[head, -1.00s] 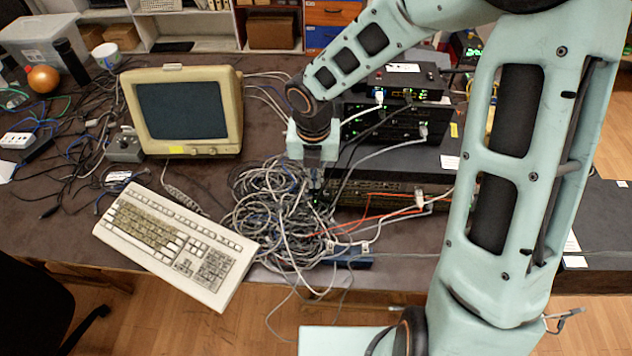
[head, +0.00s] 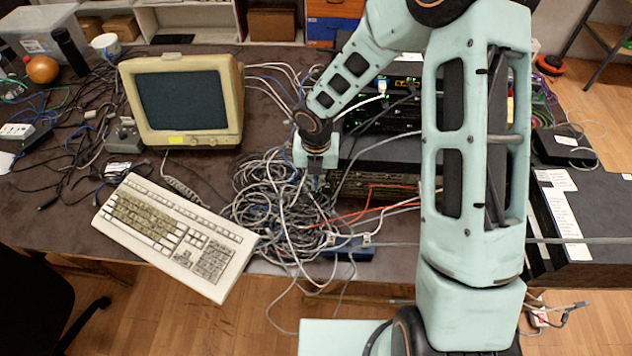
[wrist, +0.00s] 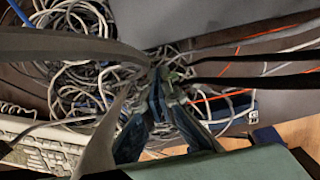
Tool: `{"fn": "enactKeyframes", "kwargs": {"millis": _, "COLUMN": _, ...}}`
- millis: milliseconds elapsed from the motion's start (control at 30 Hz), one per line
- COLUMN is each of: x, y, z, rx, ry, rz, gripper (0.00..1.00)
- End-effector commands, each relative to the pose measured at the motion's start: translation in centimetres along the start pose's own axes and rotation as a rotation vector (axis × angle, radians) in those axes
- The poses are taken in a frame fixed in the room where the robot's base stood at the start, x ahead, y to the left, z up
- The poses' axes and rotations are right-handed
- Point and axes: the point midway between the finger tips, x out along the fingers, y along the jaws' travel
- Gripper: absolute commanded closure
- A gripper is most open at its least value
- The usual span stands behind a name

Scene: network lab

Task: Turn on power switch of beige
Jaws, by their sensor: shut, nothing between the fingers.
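The beige monitor (head: 183,102) stands upright on the dark table, left of centre in the head view, with a dark screen. A yellow label and small knobs (head: 214,141) show along its lower front bezel; which one is the power switch cannot be told. My gripper (head: 316,186) is to the right of the monitor and nearer the front, apart from it, pointing down over a tangle of cables. In the wrist view my gripper (wrist: 166,82) has its fingertips together with nothing held. The monitor is not seen in the wrist view.
A beige keyboard (head: 175,236) lies in front of the monitor. The grey cable tangle (head: 270,207) fills the space to its right. Stacked black network devices (head: 385,155) stand behind my gripper. A grey knob box (head: 122,138) sits left of the monitor.

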Motion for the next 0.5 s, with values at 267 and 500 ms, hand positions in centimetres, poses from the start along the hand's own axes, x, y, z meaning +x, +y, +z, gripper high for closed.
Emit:
{"fn": "enactKeyframes", "kwargs": {"millis": 267, "x": 0.3, "y": -0.1, "z": 1.5, "rx": 0.000, "ry": 0.001, "rz": -0.001, "gripper": 1.00}}
{"fn": "enactKeyframes", "kwargs": {"millis": 500, "x": 0.4, "y": -0.1, "z": 1.5, "rx": 0.000, "ry": 0.001, "rz": -0.001, "gripper": 1.00}}
